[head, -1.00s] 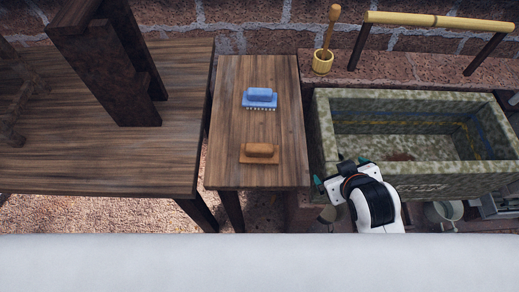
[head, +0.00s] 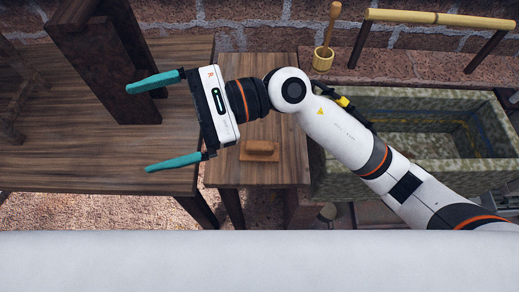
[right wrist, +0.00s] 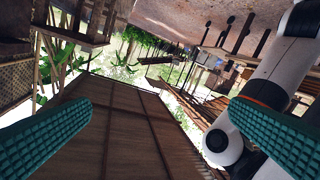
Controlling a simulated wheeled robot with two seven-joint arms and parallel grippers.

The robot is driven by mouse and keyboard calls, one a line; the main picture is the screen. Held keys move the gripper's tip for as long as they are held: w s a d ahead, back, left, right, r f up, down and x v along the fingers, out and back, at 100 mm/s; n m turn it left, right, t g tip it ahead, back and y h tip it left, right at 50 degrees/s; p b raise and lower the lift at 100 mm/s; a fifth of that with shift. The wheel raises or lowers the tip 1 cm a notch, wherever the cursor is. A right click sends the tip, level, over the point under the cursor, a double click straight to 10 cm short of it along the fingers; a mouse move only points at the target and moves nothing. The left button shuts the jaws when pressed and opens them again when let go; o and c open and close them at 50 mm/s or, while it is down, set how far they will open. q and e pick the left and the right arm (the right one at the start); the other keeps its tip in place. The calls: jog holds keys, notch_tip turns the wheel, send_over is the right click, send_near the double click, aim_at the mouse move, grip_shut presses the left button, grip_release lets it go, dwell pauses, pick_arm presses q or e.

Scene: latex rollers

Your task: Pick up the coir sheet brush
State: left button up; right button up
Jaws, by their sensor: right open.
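A brown brush (head: 260,151), which looks like the coir sheet brush, lies near the front of the small wooden table. It is a flat block with a raised grip on top. My right gripper (head: 138,128) is open and empty, its teal fingers wide apart and pointing left. It is held to the left of the brush, over the larger wooden table. The right wrist view shows the two teal fingers (right wrist: 150,128) with nothing between them, and no brush. My left gripper is not in view.
A dark wooden frame (head: 100,60) stands on the large table (head: 50,165).

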notch_tip(320, 180, down, 5)
jog(key=n+h, duration=0.4)
jog(key=n+t+h, duration=0.5)
jog(key=t+h, duration=0.1)
jog(key=h, duration=0.7)
send_over(260, 144)
notch_tip(260, 144, down, 10)
jog(key=shift+r, duration=0.2)
jog(key=shift+n, duration=0.3)
notch_tip(260, 144, down, 6)
jog(key=shift+d+p, duration=0.15)
jog(key=shift+p, duration=0.7)
jog(key=shift+a+f+p, duration=0.2)
jog(key=shift+f+p, duration=0.8)
jog(key=shift+f, duration=1.9)
jog(key=c, duration=0.7)
notch_tip(260, 144, up, 9)
jog(key=shift+f+b, duration=0.1)
jog(key=shift+b, duration=0.95)
jog(key=shift+c, duration=0.2)
jog(key=shift+r, duration=0.7)
